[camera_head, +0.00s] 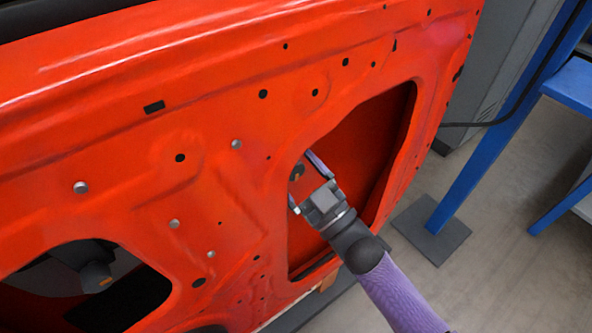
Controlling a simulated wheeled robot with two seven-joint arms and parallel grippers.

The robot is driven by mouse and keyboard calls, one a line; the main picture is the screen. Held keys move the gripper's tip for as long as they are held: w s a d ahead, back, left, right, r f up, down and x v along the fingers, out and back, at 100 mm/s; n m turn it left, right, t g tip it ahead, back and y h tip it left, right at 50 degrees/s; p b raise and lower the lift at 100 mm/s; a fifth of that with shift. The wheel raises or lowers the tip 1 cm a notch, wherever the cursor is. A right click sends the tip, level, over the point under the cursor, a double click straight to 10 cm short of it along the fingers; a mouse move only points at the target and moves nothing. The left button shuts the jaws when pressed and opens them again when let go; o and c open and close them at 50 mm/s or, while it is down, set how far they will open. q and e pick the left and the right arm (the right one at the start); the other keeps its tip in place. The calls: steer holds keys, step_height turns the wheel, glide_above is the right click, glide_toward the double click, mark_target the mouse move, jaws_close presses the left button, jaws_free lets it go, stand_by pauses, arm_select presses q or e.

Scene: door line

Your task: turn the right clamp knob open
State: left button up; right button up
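My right gripper (300,175) reaches in from the lower right, at that opening. Another dark knob with a small orange mark (97,277) shows through the left opening. My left gripper is not in view.
A blue post (490,140) on a dark foot plate stands at the right, near a grey cabinet (497,60). The floor (500,270) at the lower right is clear.

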steer(key=shift+w+a+r, duration=0.15)
steer(key=shift+w+a, duration=0.05)
steer(key=shift+w, duration=0.05)
steer(key=shift+c, duration=0.3)
steer(key=c, duration=0.5)
jaws_close()
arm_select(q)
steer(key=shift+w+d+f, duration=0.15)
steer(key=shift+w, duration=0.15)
